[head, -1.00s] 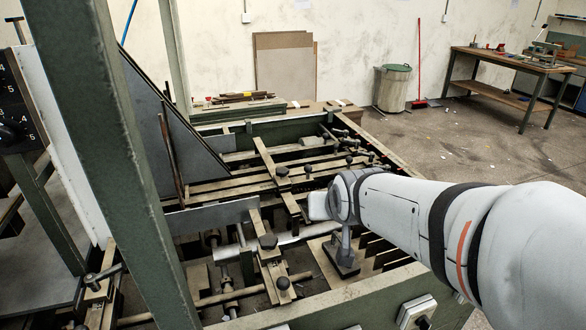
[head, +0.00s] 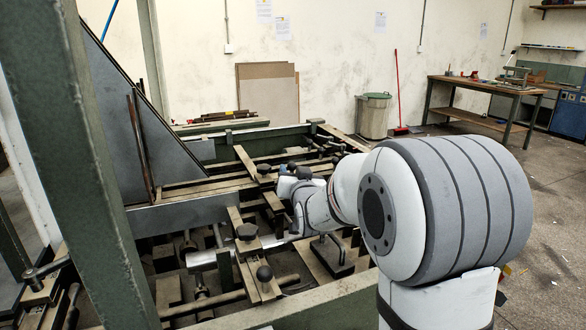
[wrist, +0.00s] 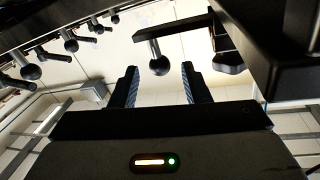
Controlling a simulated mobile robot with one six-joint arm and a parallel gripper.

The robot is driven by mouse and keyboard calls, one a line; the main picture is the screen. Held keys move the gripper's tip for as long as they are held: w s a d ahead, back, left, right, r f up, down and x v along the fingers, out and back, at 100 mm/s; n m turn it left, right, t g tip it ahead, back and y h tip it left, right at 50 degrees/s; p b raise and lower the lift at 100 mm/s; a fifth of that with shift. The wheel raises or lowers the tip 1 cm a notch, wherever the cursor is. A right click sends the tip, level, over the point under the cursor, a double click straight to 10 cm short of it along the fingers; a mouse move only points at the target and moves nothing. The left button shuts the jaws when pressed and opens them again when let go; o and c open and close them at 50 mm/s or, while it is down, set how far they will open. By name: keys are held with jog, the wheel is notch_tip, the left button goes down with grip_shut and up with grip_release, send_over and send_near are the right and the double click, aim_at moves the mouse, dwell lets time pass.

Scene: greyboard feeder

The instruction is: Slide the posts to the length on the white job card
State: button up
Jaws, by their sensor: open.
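My gripper (wrist: 159,70) is open in the wrist view, its two dark ribbed fingers apart. A black ball knob (wrist: 158,65) on a dark bar shows between the fingertips; I cannot tell its depth from them, and nothing is gripped. In the head view my wrist (head: 300,192) is over the feeder frame (head: 312,306), and the fingers are mostly hidden. I cannot make out which piece is the job card.
A green upright (head: 90,170) crosses the left of the head view. Several ball-ended levers (wrist: 72,45) show at upper left in the wrist view, and a large dark block (wrist: 285,45) is close at right. A bin (head: 374,116) and a workbench (head: 490,88) stand beyond open floor.

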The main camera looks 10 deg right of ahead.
aim_at(293, 168)
jog(key=shift+w, duration=1.95)
jog(key=shift+c, duration=0.4)
grip_shut()
